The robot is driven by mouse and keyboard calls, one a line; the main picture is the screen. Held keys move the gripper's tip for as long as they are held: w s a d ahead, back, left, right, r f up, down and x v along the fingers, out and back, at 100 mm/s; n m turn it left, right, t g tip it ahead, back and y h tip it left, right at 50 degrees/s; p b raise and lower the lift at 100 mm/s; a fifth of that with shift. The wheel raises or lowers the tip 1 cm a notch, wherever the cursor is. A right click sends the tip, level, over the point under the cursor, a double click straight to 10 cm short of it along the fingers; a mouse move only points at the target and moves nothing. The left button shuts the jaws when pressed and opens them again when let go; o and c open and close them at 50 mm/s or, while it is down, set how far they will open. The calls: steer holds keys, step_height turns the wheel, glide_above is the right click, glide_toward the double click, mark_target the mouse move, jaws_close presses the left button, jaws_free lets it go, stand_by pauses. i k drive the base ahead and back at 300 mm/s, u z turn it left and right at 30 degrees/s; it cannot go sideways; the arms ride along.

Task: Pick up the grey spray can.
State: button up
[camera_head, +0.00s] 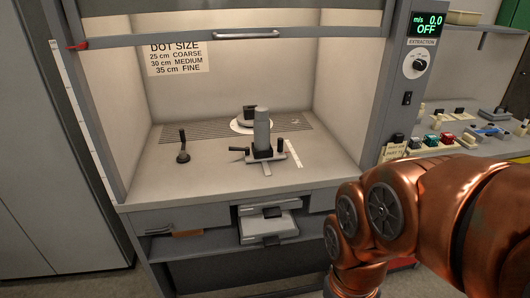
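A grey cylinder with a narrower rounded top, which looks like the grey spray can (262,126), stands upright inside the fume hood near the middle of its floor. A metal fixture (267,167) with black knobs or clamps is at its base; I cannot tell whether the can sits in it or behind it. A round white disc (239,127) with a dark object (248,112) on it is just behind and left of the can. My copper arm enters from the lower right, outside the hood. My gripper is not in view.
The hood sash (245,34) is raised, leaving the front open. A small black-knobbed stand (183,148) is on the hood floor at left. A partly open drawer (268,228) is below. A side bench with small coloured items (431,140) is at right.

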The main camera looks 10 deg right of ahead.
mark_target(261, 128)
steer(key=z, duration=0.1)
steer(key=k, duration=0.4)
steer(key=u, duration=1.05)
steer(key=i, duration=1.2)
steer(key=z, duration=0.8)
steer(key=i, duration=0.55)
